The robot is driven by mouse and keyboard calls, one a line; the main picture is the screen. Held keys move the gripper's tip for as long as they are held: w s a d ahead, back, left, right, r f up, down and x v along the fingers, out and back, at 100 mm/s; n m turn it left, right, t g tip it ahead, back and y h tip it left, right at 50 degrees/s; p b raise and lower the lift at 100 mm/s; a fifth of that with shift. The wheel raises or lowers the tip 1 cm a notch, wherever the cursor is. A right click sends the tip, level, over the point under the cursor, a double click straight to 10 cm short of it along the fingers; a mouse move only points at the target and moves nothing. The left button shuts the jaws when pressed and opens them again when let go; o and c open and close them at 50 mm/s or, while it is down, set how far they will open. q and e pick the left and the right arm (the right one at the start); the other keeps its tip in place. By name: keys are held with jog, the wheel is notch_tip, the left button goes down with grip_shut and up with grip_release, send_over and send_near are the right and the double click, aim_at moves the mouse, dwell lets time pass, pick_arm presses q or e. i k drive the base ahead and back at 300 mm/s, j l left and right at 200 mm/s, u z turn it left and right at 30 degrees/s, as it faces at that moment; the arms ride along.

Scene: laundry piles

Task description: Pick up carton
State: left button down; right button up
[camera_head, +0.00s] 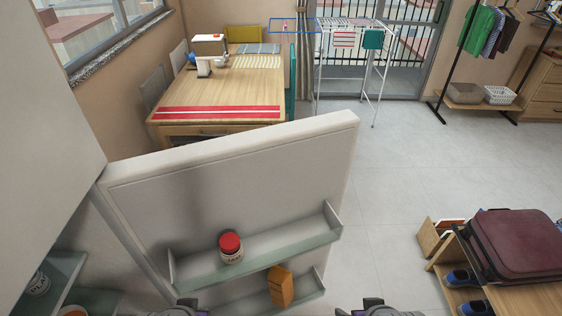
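An orange-brown carton (280,287) stands in the lower shelf of the open fridge door (240,175). It leans slightly, and the shelf front hides its lower end. A jar with a red lid (231,247) sits in the shelf above, to the carton's left. My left gripper (187,307) shows only as a dark piece at the bottom edge, left of the carton. My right gripper (370,306) shows only partly at the bottom edge, right of the carton. Both are apart from the carton in the picture, and their fingers are not clear enough to tell open from shut.
The fridge interior with shelves (62,277) is at the lower left. A low wooden bench (530,298) with a maroon suitcase (516,243) stands at the right. A wooden table (225,95) is behind the door. The tiled floor (400,190) between door and bench is clear.

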aim_at(280, 283)
jog(key=u, duration=0.6)
jog(key=k+l+u, duration=0.1)
jog(key=u, duration=0.25)
jog(key=k+u, duration=0.2)
jog(key=u, duration=0.15)
jog(key=k+u, duration=0.15)
jog(key=u, duration=0.2)
jog(key=k, duration=0.65)
